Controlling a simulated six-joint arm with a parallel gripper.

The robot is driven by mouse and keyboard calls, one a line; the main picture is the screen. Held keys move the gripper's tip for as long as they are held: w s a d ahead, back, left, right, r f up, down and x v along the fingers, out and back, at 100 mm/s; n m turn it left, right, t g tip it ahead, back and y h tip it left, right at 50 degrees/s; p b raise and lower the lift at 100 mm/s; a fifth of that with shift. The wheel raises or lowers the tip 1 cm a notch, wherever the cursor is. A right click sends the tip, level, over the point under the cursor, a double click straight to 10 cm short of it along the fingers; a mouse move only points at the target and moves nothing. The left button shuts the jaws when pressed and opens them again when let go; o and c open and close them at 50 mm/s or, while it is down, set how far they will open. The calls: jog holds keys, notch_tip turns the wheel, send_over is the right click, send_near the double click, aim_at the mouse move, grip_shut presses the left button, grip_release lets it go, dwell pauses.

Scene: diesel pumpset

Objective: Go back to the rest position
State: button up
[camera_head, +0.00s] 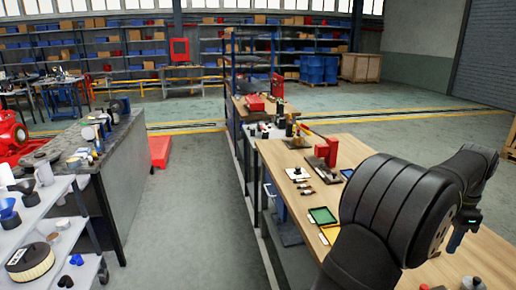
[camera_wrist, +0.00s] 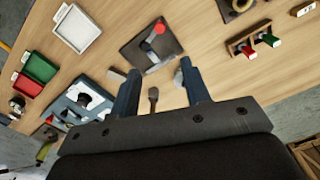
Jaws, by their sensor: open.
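My gripper (camera_wrist: 158,84) is open in the wrist view, with its two dark fingers apart over the wooden workbench (camera_wrist: 205,25). Nothing is held between the fingers. A dark square plate with a red knob (camera_wrist: 152,45) lies just beyond the fingertips. A small brown-headed item (camera_wrist: 153,93) shows between the fingers, partly hidden by the gripper body. In the head view my black arm reaches over the bench at the right, and my gripper (camera_head: 458,240) shows small beyond it.
A white tray (camera_wrist: 77,28), a green tray (camera_wrist: 40,67), a red tray (camera_wrist: 27,85) and a grey fixture (camera_wrist: 83,105) lie at left. A wooden rack (camera_wrist: 250,39) with red and green pieces stands at right. A red press (camera_head: 326,151) stands on the bench.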

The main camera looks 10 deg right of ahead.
aim_at(425, 287)
notch_tip(425, 287, down, 17)
jog(key=shift+f, duration=0.2)
dwell(0.4)
jog(key=shift+r, duration=0.1)
